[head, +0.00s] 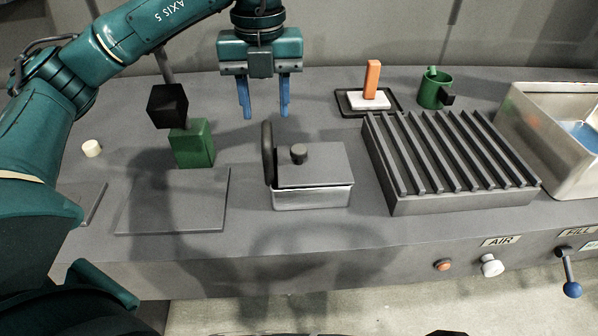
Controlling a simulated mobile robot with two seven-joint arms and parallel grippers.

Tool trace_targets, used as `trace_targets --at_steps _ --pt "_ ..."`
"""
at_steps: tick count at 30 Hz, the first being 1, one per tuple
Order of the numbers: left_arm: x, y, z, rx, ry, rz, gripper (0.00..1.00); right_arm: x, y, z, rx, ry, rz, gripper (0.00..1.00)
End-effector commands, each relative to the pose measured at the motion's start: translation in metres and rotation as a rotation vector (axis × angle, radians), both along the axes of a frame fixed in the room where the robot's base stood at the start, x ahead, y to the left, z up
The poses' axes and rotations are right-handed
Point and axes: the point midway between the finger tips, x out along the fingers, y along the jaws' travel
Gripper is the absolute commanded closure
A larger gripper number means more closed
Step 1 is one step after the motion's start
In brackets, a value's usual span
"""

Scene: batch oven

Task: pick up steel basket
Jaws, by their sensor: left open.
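The steel basket (312,198) stands on the grey counter near the middle of the head view. It is a small, shiny rectangular box. A dark grey lid (325,165) with a black knob (298,153) covers its top, and a dark upright handle (267,152) rises at its left side. My left gripper (265,116) is above and behind the basket, with its two blue fingers pointing down, apart and empty. It does not touch the basket. The inside of the basket is hidden by the lid. My right gripper is not in view.
A slatted grey rack (448,203) stands close to the right. Behind it are a dark tray (343,103) with a white and orange piece, and a green cup (430,92). A green block (193,146), black block (167,105) and flat plate (172,215) are left.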

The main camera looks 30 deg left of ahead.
Motion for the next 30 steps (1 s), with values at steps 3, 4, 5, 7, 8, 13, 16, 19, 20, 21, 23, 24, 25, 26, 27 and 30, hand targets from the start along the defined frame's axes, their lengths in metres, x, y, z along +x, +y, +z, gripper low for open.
trace_targets --at_steps 3,4,5,7,8,13,16,19,20,21,23,24,25,26,27,30 --pt "0.0 0.0 -0.02 0.0 0.002 -0.001 0.58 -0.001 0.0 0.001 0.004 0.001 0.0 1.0" --pt "0.0 0.0 -0.024 -0.001 0.001 -0.002 0.58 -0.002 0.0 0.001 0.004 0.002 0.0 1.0" --pt "0.0 0.0 -0.027 -0.001 0.002 -0.002 0.58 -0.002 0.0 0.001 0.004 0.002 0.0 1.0" --pt "0.0 0.0 -0.033 -0.002 0.0 -0.004 0.58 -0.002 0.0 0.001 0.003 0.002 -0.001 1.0" --pt "0.0 0.0 -0.034 -0.002 0.0 -0.004 0.58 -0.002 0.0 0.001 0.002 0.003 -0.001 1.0" --pt "0.002 0.003 -0.049 -0.002 0.003 -0.002 0.58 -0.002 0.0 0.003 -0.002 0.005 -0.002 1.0" --pt "0.005 0.007 -0.064 -0.003 0.003 -0.003 0.58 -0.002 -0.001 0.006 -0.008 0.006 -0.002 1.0" --pt "0.005 0.007 -0.079 -0.003 0.001 -0.003 0.58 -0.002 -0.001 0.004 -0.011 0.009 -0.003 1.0" --pt "0.005 0.007 -0.081 -0.003 0.001 -0.003 0.58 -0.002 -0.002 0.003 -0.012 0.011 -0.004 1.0" --pt "0.005 0.007 -0.085 -0.004 0.0 -0.003 0.58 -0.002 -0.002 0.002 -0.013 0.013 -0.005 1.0" --pt "0.005 0.006 -0.087 -0.004 0.0 -0.004 0.58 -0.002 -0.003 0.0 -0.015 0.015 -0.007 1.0" --pt "0.005 0.006 -0.088 -0.004 0.0 -0.004 0.58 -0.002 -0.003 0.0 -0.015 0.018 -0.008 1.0" --pt "0.005 0.006 -0.088 -0.003 -0.001 -0.004 0.58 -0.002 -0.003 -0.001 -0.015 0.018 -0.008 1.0" --pt "0.005 0.006 -0.088 -0.004 -0.001 -0.004 0.58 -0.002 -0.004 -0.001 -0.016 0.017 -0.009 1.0" --pt "0.005 0.006 -0.088 -0.004 -0.001 -0.004 0.58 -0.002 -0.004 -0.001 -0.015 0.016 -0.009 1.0" --pt "0.005 0.006 -0.088 -0.004 -0.001 -0.004 0.61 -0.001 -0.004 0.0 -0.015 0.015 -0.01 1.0"
